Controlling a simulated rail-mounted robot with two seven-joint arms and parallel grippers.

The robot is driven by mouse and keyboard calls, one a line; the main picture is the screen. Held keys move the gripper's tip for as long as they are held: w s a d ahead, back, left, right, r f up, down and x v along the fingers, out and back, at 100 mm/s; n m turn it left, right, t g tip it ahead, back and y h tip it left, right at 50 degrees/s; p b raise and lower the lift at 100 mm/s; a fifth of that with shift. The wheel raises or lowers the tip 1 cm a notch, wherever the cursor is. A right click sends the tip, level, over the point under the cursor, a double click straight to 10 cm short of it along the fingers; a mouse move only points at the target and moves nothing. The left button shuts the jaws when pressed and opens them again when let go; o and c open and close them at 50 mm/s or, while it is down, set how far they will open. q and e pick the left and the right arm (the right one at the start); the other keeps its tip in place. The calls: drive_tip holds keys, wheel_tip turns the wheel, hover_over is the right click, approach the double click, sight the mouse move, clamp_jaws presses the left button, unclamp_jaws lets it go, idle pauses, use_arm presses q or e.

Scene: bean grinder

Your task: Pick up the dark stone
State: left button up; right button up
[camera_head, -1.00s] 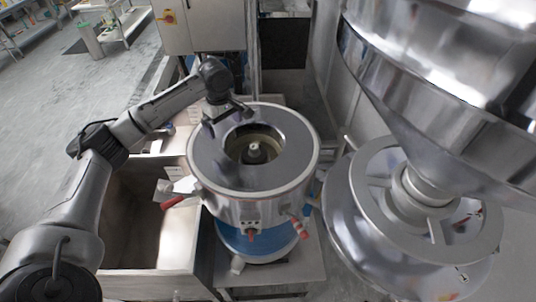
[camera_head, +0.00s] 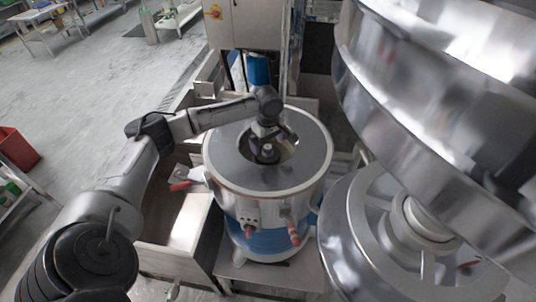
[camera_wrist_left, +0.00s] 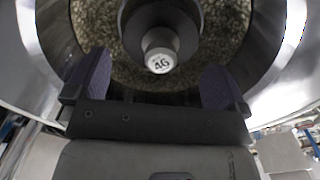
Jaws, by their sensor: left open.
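The steel grinder (camera_head: 222,166) stands in the middle of the head view, a round drum with a wide grey rim and an open centre. My left gripper (camera_head: 268,142) is over that opening, pointing down. In the left wrist view my left gripper (camera_wrist_left: 157,78) is open, its two dark fingers apart with nothing held between them. Beyond and between the fingers is a pale post cap (camera_wrist_left: 160,62) marked with a number. A dark round piece (camera_wrist_left: 130,18) surrounds the post; I cannot tell whether it is the dark stone. No separate stone is clear. My right gripper is not visible.
Pale beans or grains (camera_wrist_left: 100,30) line the bowl around the post. A large shiny steel hopper (camera_head: 440,120) fills the right side. A steel sink or bin (camera_head: 175,222) is left of the grinder. Red-handled valves (camera_head: 293,234) stick out from the drum's front.

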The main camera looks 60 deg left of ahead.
sight(268, 153)
use_arm(q)
drive_tip(key=shift+f, duration=0.7)
drive_tip(key=shift+s+f+p, duration=0.1)
drive_tip(key=shift+f+p, duration=0.6)
drive_tip(key=shift+f, duration=1.45)
drive_tip(key=c, duration=0.9)
